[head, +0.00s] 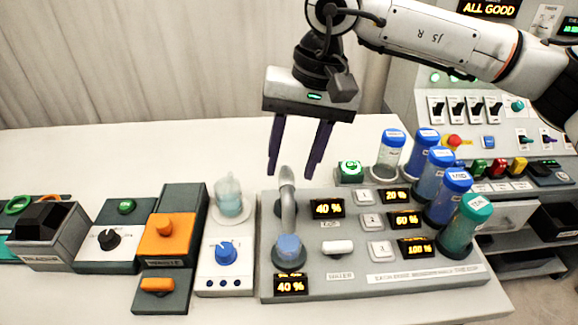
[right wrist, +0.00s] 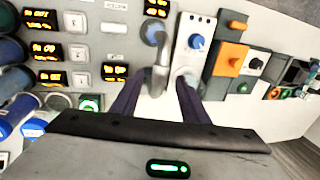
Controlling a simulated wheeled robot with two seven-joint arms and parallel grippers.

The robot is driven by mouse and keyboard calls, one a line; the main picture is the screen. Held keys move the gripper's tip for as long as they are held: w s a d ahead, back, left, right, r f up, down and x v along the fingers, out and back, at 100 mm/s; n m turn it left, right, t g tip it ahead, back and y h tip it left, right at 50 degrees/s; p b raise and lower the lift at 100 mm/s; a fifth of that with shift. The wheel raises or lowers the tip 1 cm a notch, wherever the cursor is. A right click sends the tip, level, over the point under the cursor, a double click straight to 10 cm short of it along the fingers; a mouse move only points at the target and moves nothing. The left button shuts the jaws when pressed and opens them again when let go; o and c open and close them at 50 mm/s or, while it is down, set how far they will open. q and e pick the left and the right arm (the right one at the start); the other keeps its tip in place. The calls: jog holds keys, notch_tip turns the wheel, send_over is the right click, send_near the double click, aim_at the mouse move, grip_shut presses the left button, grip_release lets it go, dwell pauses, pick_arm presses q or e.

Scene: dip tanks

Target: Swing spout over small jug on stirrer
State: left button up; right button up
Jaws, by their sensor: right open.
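The grey curved spout (head: 287,190) rises from the back left of the grey dosing panel and points toward the front, with a blue round part (head: 288,247) at its front end. The spout also shows in the right wrist view (right wrist: 159,75). The small translucent jug (head: 228,195) stands on the white stirrer (head: 226,268), to the left of the spout. My right gripper (head: 292,173) is open and empty, fingers pointing down, just above and behind the spout. In the right wrist view its fingers lie either side of the spout; contact cannot be told. My left gripper is not in view.
Several blue and green capped cylinders (head: 441,195) stand along the panel's right side. Left of the stirrer are an orange-knobbed unit (head: 166,237), a white dial box (head: 108,240) and a black-topped box (head: 45,238). The table behind is clear.

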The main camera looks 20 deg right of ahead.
jog(key=shift+w+a+f, duration=0.1)
jog(key=shift+a+f, duration=0.05)
jog(key=shift+f, duration=0.45)
jog(key=shift+a+f, duration=0.1)
jog(key=shift+f, duration=0.6)
grip_shut()
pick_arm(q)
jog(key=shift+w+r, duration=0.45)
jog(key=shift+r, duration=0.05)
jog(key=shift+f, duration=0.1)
